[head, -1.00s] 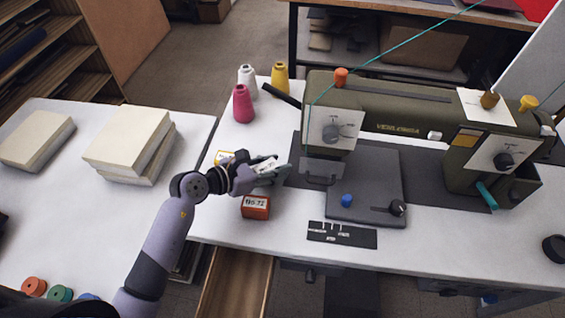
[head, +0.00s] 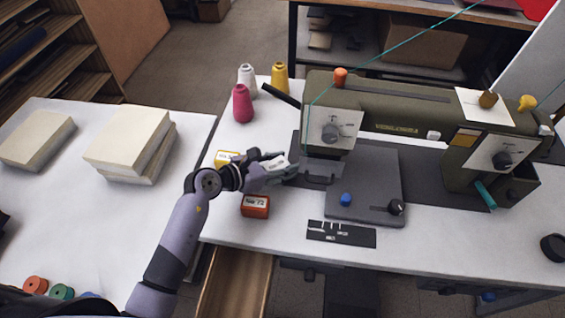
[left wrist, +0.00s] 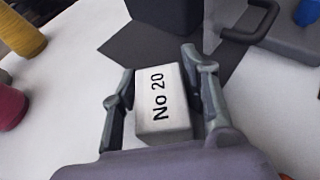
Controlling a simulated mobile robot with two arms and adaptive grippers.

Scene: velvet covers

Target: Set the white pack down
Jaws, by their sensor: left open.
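The white pack (head: 280,162), marked "No 20", is on the white table just left of the sewing machine's grey plate. In the left wrist view the white pack (left wrist: 163,103) lies between the two fingers of my left gripper (left wrist: 160,85), with a narrow gap beside it. My left gripper (head: 277,168) is open around the pack, and its fingers partly hide it in the head view. I cannot tell for sure whether the pack's underside touches the table. My right gripper is not in view.
A yellow pack (head: 226,158) is left of the gripper and an orange pack (head: 255,206) is in front. Pink (head: 242,104), white (head: 247,80) and yellow (head: 281,78) thread cones stand behind. The sewing machine (head: 400,120) blocks the right. An open drawer (head: 236,285) is below.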

